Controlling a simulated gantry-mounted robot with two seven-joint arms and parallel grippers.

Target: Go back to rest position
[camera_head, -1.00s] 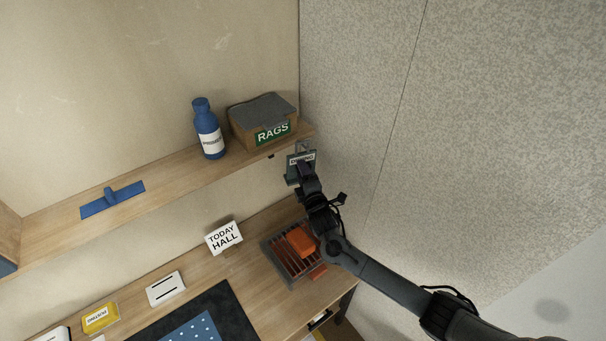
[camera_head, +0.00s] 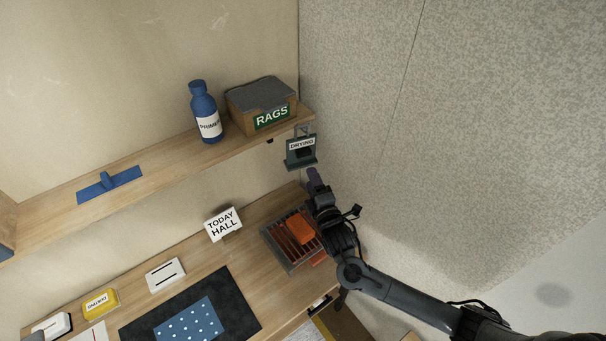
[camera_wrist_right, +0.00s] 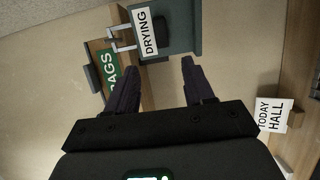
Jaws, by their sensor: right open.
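My right gripper (camera_head: 314,180) is over the right end of the workbench, just below a small dark holder labelled DRYING (camera_head: 301,150) that hangs at the shelf's right end. In the right wrist view, its two fingers (camera_wrist_right: 160,85) are spread apart with nothing between them. The DRYING holder (camera_wrist_right: 172,25) shows beyond the fingertips there, apart from them. Something dark sits in the holder, but I cannot tell what. My left gripper is not in view.
The shelf (camera_head: 160,165) carries a blue primer bottle (camera_head: 206,112), a RAGS box (camera_head: 262,104) and a blue tool (camera_head: 109,186). Below, the workbench holds a rack (camera_head: 275,249) with an orange block (camera_head: 300,228), a TODAY HALL sign (camera_head: 223,223) and a dark mat (camera_head: 240,310).

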